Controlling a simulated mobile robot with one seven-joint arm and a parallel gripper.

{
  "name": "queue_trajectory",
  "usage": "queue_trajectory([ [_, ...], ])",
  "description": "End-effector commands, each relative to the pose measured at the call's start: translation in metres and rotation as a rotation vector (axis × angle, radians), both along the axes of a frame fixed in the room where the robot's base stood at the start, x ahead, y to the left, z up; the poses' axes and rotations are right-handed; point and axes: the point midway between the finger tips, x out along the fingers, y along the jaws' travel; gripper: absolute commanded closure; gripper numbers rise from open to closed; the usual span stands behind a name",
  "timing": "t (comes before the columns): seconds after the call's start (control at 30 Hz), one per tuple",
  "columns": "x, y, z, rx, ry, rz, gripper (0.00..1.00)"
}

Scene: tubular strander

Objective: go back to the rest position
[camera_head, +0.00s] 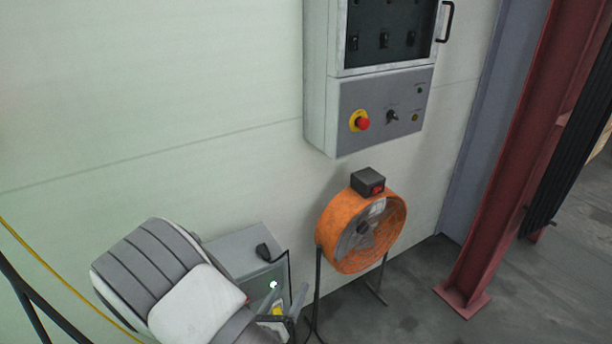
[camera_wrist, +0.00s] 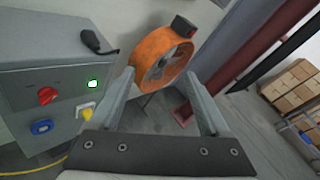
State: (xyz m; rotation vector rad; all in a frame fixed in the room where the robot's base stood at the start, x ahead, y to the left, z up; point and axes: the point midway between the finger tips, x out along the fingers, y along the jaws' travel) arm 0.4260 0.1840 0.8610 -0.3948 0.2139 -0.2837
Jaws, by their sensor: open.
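My gripper (camera_wrist: 158,108) is open and empty in the wrist view, its two grey fingers spread apart. In the head view my gripper (camera_head: 296,304) shows at the bottom, partly hidden by my arm, in front of a grey box (camera_head: 240,247). In the wrist view the grey box (camera_wrist: 45,60) is at the left. It has a red knob (camera_wrist: 48,95), a lit green light (camera_wrist: 93,84), a blue socket (camera_wrist: 42,127) and a yellow part (camera_wrist: 86,109).
An orange fan (camera_head: 335,220) on a stand is right of the grey box. A wall cabinet (camera_head: 382,112) with a red emergency button (camera_head: 362,124) hangs above. A red steel column (camera_head: 520,150) stands at the right. Open floor (camera_head: 410,300) lies between fan and column.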

Motion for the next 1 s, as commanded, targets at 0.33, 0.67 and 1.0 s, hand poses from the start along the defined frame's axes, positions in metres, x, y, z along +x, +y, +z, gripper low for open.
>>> queue_trajectory([
  [0.33, -0.004, -0.115, 0.105, 0.42, -0.134, -0.608, 0.2],
  [0.67, -0.057, -0.191, 0.164, 0.86, -0.273, -1.124, 0.2],
  [1.0, -0.119, -0.219, 0.205, 1.377, -0.439, -1.569, 0.2],
])
